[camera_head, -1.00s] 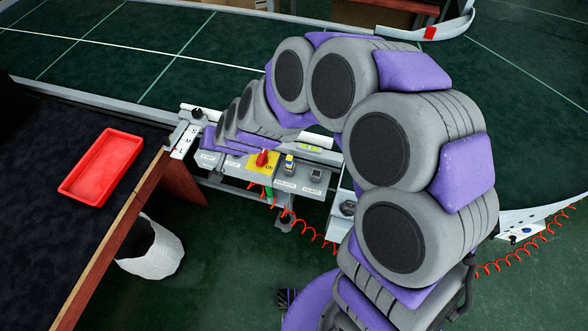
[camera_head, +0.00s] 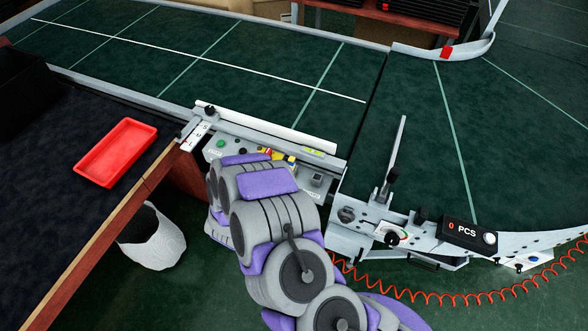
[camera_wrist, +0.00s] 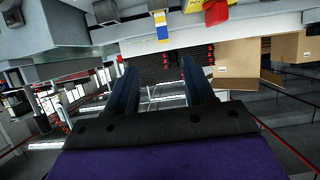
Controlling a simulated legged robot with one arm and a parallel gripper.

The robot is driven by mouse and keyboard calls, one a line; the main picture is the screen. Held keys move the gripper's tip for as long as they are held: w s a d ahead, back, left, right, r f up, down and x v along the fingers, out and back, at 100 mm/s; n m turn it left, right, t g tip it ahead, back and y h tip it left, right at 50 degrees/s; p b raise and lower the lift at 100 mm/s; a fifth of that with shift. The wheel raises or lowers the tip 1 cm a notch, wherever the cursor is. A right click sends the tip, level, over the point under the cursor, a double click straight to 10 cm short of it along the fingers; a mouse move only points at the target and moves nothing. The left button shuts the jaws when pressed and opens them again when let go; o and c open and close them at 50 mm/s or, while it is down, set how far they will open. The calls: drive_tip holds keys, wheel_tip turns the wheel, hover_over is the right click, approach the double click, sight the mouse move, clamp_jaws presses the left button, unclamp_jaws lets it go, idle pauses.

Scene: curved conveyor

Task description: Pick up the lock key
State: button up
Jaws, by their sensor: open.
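A control panel (camera_head: 226,148) on the conveyor's near side carries a red knob (camera_head: 267,151) and small yellow parts beside it, partly hidden by my arm. In the wrist view, a small yellow, blue and white piece (camera_wrist: 161,25) projects from the panel at the top, and the red knob (camera_wrist: 215,13) is to its right by a yellow plate. The piece may be the lock key, but I cannot tell for sure. My gripper (camera_wrist: 161,82) is open and empty, its two dark fingers below and apart from the piece. My fingertips are hidden in the head view.
A red tray (camera_head: 117,152) lies on the dark table (camera_head: 60,195) at left. A white bin (camera_head: 151,240) stands below. The green conveyor (camera_head: 210,60) runs behind the panel. A PCS counter (camera_head: 468,233) and a red coiled cable (camera_head: 440,300) are at right.

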drive_tip(key=b, duration=0.2)
approach(290, 164)
drive_tip(key=x, duration=0.5)
drive_tip(key=shift+s+d+r, duration=0.1)
drive_tip(key=shift+d+r, duration=0.1)
drive_tip(key=shift+d, duration=0.2)
drive_tip(key=shift+w+d+f, duration=0.15)
drive_tip(key=shift+w+d, duration=0.2)
drive_tip(key=shift+w, duration=0.15)
drive_tip(key=w+f, duration=0.1)
drive_tip(key=w, duration=0.1)
drive_tip(key=w+f+b, duration=0.1)
drive_tip(key=w, duration=0.1)
drive_tip(key=shift+d+f, duration=0.1)
drive_tip(key=shift+w+d+f, duration=0.1)
drive_tip(key=shift+w+d, duration=0.05)
drive_tip(key=shift+w, duration=0.15)
drive_tip(key=shift+d, duration=0.1)
drive_tip(key=shift+c, duration=0.2)
clamp_jaws()
